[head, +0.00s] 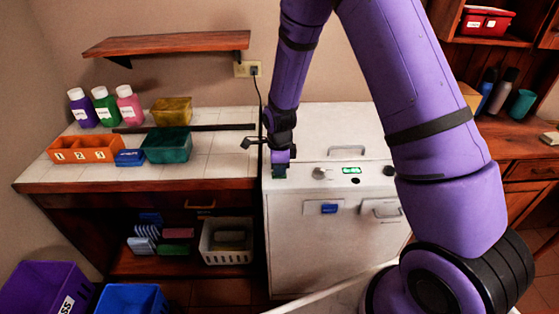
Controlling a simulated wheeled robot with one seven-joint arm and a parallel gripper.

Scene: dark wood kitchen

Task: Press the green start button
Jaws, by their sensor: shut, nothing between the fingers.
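A white machine (337,245) stands against the back wall. Its front edge carries a pale knob (320,173), a lit green display (351,170), a small dark round spot (355,181) and another knob (389,170). My gripper (280,173) points down at the left end of this panel, shut and empty. A small dark green patch (279,178) shows right at its fingertips. It may be the green start button, mostly hidden by the gripper. I cannot tell whether the fingers touch it or whether it is pressed in.
A tiled counter to the left holds an orange numbered tray (87,149), a teal bin (167,145) and several bottles (104,105). A black cord hangs from the wall outlet (247,69) close to my gripper. The machine's top is mostly clear, with a handle (346,152).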

